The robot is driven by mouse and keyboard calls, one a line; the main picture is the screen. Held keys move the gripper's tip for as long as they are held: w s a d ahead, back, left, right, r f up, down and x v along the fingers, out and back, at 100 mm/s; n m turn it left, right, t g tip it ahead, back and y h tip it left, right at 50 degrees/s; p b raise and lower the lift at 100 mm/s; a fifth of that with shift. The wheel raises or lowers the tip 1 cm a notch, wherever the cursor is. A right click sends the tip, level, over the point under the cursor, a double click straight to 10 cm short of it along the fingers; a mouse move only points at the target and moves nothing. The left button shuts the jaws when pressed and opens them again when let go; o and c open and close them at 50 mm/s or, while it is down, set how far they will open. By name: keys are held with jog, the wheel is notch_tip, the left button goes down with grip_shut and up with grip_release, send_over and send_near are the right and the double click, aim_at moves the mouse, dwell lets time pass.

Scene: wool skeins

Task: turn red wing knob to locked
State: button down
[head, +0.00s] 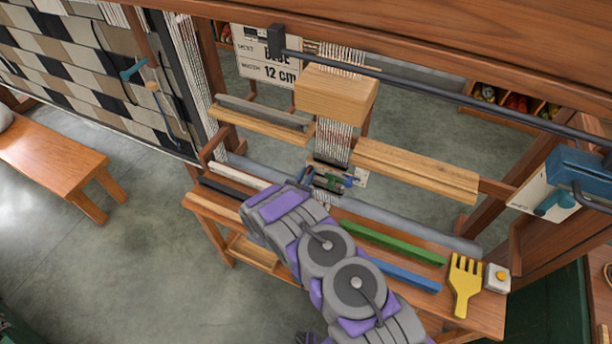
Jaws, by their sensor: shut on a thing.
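My gripper (318,178) reaches up to the middle of the loom, at the lower end of the white warp threads (334,145). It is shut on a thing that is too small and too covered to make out. A small fitting with green and blue parts (335,181) shows right at the fingers. A small pale plate (361,177) shows just right of it. I cannot make out a red wing knob; the gripper may hide it.
A wooden block (336,93) hangs above the gripper. A dark bar (430,88) crosses the loom. The bench (480,306) holds a green strip (393,242), a blue strip (405,276) and a yellow fork-like comb (465,284). A blue lever device (575,180) is at right.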

jog(key=shift+m, duration=0.3)
jog(key=m+b, duration=0.1)
jog(key=m, duration=0.2)
jog(key=shift+m, duration=0.3)
jog(key=m+b, duration=0.2)
jog(key=m, duration=0.2)
jog(key=shift+d+f+m, duration=0.1)
jog(key=shift+m, duration=0.2)
jog(key=m, duration=0.3)
jog(key=shift+m+b, duration=0.3)
jog(key=shift+b, duration=0.1)
jog(key=m, duration=0.5)
jog(key=shift+f, duration=0.15)
jog(key=shift+s+m, duration=0.15)
jog(key=shift+m, duration=0.15)
jog(key=c, duration=1.2)
grip_release()
